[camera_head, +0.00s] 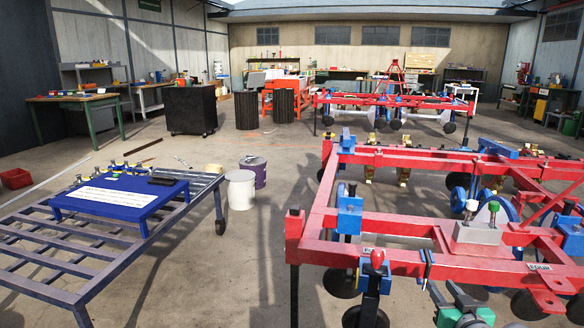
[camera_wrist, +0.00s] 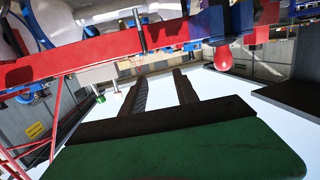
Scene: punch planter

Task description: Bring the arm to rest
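My gripper (camera_wrist: 160,76) shows in the wrist view as two dark fingers standing apart on a dark base with a green body below. The gap between the fingers is clear and nothing is held. The wrist picture looks upside down. The red planter bar (camera_wrist: 120,52) crosses beyond the fingers, with a red knob (camera_wrist: 224,58) to the right and a small green knob (camera_wrist: 100,98) to the left.
The red planter frame (camera_head: 400,226) with blue units fills the right; its red knob (camera_head: 377,258) and green knob (camera_head: 494,206) stand up. A blue rack table (camera_head: 100,250) stands left. A white bucket (camera_head: 240,190) and a dark bucket (camera_head: 255,172) stand between.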

